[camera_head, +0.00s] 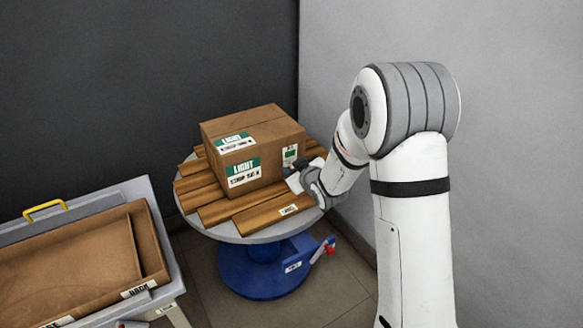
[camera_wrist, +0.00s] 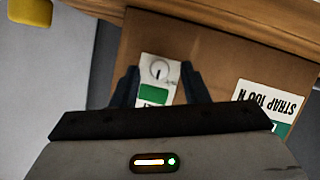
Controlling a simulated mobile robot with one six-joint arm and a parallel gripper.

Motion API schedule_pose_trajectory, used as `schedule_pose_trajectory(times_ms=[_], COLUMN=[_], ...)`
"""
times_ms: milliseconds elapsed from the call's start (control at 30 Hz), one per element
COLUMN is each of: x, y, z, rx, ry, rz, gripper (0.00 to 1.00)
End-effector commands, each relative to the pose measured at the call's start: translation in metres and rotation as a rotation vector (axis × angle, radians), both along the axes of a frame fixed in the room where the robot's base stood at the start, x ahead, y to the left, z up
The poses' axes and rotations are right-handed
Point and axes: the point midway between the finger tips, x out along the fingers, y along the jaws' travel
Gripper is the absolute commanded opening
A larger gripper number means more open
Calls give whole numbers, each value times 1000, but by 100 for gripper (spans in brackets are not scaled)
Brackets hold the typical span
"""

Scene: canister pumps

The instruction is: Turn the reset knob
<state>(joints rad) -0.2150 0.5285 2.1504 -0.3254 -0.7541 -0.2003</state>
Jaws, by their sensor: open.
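The reset knob (camera_wrist: 160,69) is a small round dial with a dark pointer line, on a white panel (camera_wrist: 146,76) with a green patch (camera_wrist: 153,94). The panel (camera_head: 290,154) is on the right-hand side of a cardboard box (camera_head: 250,133); the knob is too small to make out in the head view. My gripper (camera_wrist: 160,82) is open, its dark fingers on either side of the panel in the wrist view. In the head view my gripper (camera_head: 292,181) is close to the box, below the panel. I cannot tell whether the fingers touch anything.
The box rests on wooden slats (camera_head: 222,210) on a round grey table (camera_head: 244,239) with a blue base (camera_head: 262,277) and a red-handled lever (camera_head: 324,249). A grey cart (camera_head: 157,208) with a cardboard tray and yellow handle (camera_head: 45,209) stands left. Walls rise behind and right.

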Motion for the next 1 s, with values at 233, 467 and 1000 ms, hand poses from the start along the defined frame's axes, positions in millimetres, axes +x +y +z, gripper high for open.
schedule_pose_trajectory(times_ms=[233, 467, 1000], x=[-14, -48, -67], y=[-7, -23, -31], z=[8, 23, 28], rx=[0, 1, -1], ry=[1, 0, 0], rz=[-1, -1, 1], gripper=[41, 41, 41])
